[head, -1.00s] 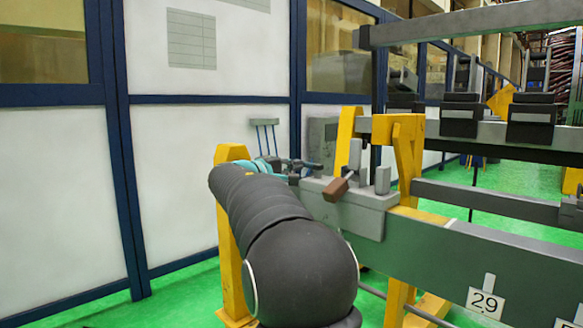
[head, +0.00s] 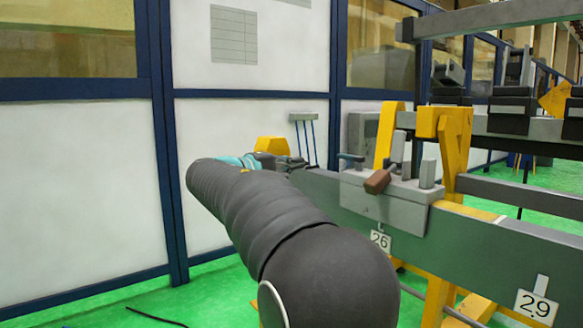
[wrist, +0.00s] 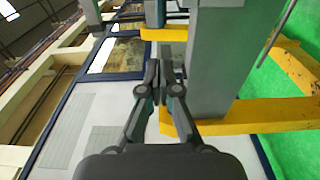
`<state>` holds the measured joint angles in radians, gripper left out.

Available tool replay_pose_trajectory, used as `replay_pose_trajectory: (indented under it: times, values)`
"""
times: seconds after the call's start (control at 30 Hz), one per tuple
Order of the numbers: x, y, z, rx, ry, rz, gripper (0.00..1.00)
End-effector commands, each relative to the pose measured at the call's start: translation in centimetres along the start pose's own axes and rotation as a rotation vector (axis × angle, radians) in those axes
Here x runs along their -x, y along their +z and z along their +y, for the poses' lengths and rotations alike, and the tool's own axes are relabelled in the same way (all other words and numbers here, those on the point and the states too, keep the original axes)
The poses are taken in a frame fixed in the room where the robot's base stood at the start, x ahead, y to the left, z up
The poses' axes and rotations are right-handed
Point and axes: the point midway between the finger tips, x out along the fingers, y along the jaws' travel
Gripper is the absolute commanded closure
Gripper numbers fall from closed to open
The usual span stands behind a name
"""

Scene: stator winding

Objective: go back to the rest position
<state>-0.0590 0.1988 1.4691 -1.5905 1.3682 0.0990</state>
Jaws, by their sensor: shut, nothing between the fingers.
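My gripper (wrist: 158,66) shows in the wrist view with its two fingers together and nothing between them. In the head view my dark arm reaches forward and left, and it hides most of the gripper. The grey beam (head: 470,245) of the winding stand lies right of my arm, with number plates 26 (head: 380,240) and 29 (head: 536,304) on it. A grey clamp block (head: 385,200) with a brown handle (head: 378,181) sits on the beam, apart from my arm in the picture.
Yellow supports (head: 445,140) carry the beam and also show in the wrist view (wrist: 250,117). White wall panels with blue frames (head: 168,150) stand at the left. Green floor (head: 205,300) is open at the lower left, with a dark cable (head: 155,317) on it.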

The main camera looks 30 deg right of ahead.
Motion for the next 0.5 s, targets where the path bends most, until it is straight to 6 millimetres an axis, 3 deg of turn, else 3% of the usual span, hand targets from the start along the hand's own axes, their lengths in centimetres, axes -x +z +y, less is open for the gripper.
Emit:
replay_pose_trajectory:
  times: [0.27, 0.37, 0.5]
  values:
    - [0.2, -0.5, -0.6, 0.007, -0.024, 0.023, 1.0]
    - [0.4, -1.2, -3.9, 0.024, -0.122, 0.053, 1.0]
    - [1.9, -0.7, -11.8, 0.062, -0.351, 0.093, 1.0]
